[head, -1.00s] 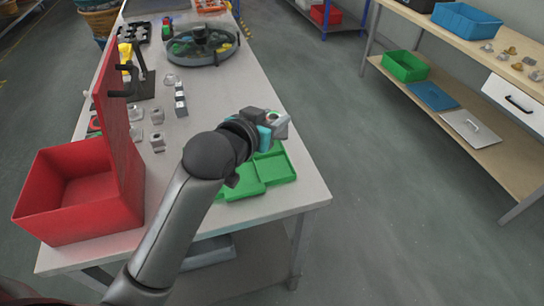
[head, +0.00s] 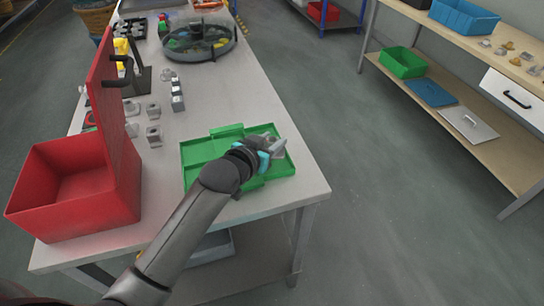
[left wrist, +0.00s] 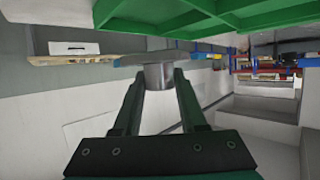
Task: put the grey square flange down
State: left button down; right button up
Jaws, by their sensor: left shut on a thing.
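My left gripper (head: 270,150) is over the right part of the green tray (head: 197,152), near the table's front right corner. In the left wrist view its two fingers (left wrist: 158,76) are shut on the round neck of the grey square flange (left wrist: 153,57), whose flat plate points away from the gripper. In the head view the flange is mostly hidden by the gripper, so I cannot tell whether it touches the tray. The tray also shows as a green ribbed surface (left wrist: 200,22) at the top of the left wrist view. My right gripper is not in view.
A red box with a raised lid (head: 75,215) stands at the table's left front. Several small grey metal parts (head: 153,135) stand on the table behind the tray. A round dark compartment tray (head: 200,42) is farther back. Bare tabletop lies left of the green tray.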

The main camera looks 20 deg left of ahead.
pick_arm(q)
jog(key=shift+f+b, duration=0.6)
jog(key=shift+f, duration=1.65)
jog(key=shift+f, duration=0.15)
jog(key=shift+c, duration=2.3)
grip_release()
jog(key=shift+s+r, duration=0.35)
jog(key=shift+s, duration=0.15)
jog(key=p+v, duration=0.2)
jog(key=v, duration=0.9)
jog(key=shift+a, duration=0.1)
